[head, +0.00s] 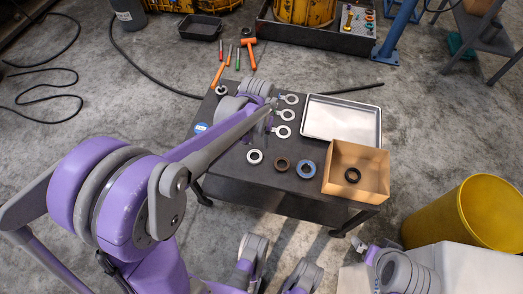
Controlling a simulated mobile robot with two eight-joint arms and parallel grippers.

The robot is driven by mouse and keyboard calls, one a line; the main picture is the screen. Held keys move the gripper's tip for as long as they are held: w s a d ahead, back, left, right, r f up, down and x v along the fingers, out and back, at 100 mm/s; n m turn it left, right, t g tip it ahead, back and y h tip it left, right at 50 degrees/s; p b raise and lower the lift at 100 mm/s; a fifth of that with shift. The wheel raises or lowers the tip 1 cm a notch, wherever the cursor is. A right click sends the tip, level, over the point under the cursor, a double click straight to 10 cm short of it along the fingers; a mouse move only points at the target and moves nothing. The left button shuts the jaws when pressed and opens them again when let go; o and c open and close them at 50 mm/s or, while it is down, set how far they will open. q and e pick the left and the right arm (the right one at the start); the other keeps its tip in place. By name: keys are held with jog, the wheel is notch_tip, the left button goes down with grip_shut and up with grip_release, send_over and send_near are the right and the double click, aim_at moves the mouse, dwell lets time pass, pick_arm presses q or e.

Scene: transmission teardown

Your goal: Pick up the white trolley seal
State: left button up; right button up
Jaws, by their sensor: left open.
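The white trolley seal (255,157) is a small white ring with a dark centre. It lies flat near the front left of the dark trolley top (240,180), left of a brown ring and a blue ring. My left arm reaches over the trolley from the left. My left gripper (271,106) is small in view, open and empty, above the trolley top beside the metal ring-ended parts, farther back than the white seal. It is apart from the seal. No right gripper can be made out.
A brown ring (282,164) and a blue ring (306,169) lie right of the seal. A cardboard box (372,159) holds a black ring (352,175). A metal tray (341,118), several ring-ended parts (284,131) and another pale ring (221,90) are farther back. A yellow bin (475,213) stands right.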

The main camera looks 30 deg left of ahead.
pick_arm(q)
jog(key=w, duration=0.1)
jog(key=b, duration=0.2)
send_over(260, 159)
jog(key=f, duration=0.6)
jog(key=shift+w+a+f, duration=0.15)
jog(key=shift+w+f, duration=0.2)
jog(key=f, duration=0.1)
jog(key=f+b, duration=0.1)
jog(key=f, duration=0.3)
jog(key=shift+s, duration=0.3)
grip_shut()
